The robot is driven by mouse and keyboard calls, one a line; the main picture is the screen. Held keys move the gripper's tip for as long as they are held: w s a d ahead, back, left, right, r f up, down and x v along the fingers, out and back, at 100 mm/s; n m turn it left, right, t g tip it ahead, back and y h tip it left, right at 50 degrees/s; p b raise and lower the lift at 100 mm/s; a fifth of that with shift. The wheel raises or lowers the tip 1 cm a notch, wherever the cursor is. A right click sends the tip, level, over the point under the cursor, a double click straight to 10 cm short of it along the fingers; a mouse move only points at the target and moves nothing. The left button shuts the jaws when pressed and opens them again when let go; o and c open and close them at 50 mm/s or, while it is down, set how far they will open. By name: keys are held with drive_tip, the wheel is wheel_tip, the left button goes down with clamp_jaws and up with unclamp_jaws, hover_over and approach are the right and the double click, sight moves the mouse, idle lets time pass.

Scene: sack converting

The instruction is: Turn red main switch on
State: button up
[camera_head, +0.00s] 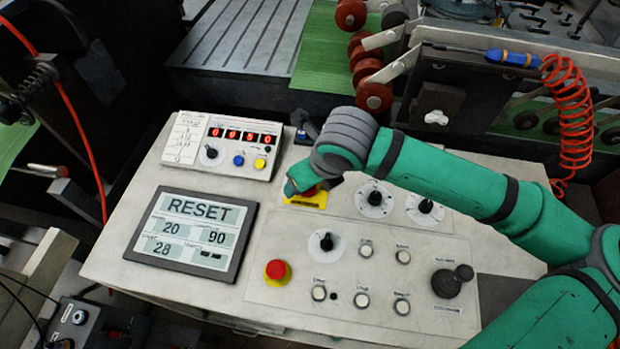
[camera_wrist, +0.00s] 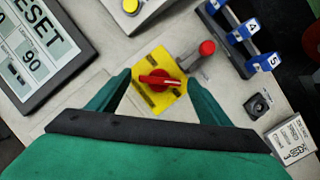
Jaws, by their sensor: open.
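The red main switch (camera_wrist: 160,80) is a rotary knob on a yellow square plate (camera_wrist: 151,97). In the wrist view its red handle lies nearly level across the plate. In the head view the yellow plate (camera_head: 308,200) shows at the top middle of the console, and my gripper hides most of the red knob. My gripper (camera_wrist: 160,85) is open, with one green finger on each side of the plate. The knob is between the fingers in the wrist view, with gaps on both sides. I cannot tell how far the fingertips are above the plate.
A display reading RESET (camera_head: 193,234) is at the left of the console. A red emergency button (camera_head: 276,270) and several knobs and buttons lie below and right. A small red-topped lever (camera_wrist: 206,48) stands close to the plate, and blue numbered blocks (camera_wrist: 241,32) are beyond it.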

drive_tip(key=v, duration=1)
drive_tip(key=shift+s+r, duration=0.2)
drive_tip(key=shift+s, duration=0.05)
drive_tip(key=shift+d, duration=0.15)
drive_tip(key=shift+w, duration=0.1)
